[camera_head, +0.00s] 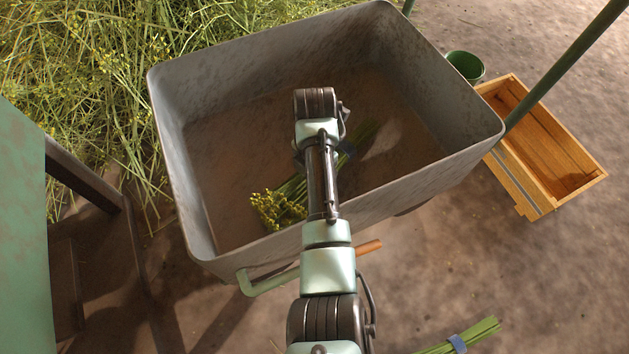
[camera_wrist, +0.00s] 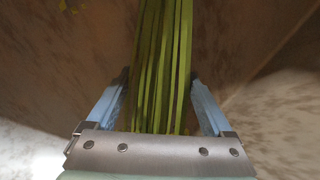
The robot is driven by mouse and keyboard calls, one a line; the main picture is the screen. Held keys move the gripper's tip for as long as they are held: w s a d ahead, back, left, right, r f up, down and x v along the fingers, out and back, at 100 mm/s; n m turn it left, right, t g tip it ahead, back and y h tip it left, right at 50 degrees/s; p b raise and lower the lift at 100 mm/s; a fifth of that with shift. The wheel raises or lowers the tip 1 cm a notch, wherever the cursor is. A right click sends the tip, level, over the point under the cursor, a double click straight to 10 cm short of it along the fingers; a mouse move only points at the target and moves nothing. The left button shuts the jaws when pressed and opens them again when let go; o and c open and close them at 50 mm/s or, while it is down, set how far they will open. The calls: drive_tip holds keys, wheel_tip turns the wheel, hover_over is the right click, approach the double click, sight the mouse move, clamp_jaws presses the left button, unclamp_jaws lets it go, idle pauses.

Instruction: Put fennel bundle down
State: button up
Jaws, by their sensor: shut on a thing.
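The fennel bundle (camera_head: 290,193) is a bunch of green stalks with yellow flower heads at its lower left end. It lies across the inside of a grey metal cart tub (camera_head: 228,108), partly hidden by my arm in the head view. In the wrist view the green stalks (camera_wrist: 162,62) run between the two blue fingers of my gripper (camera_wrist: 160,100), which is shut on them. The tub's brown floor shows behind the stalks. I cannot tell whether the bundle touches the floor.
A wooden crate (camera_head: 540,150) and a green bucket (camera_head: 465,66) stand right of the tub. Another tied bundle (camera_head: 462,340) lies on the ground at the bottom. A large heap of cut fennel (camera_head: 75,70) fills the upper left. The tub walls stand around my gripper.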

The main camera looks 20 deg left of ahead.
drive_tip(key=shift+f, duration=0.1)
drive_tip(key=shift+f, duration=0.1)
drive_tip(key=o, duration=1.4)
wheel_tip(320, 180, up, 12)
drive_tip(key=p, duration=0.9)
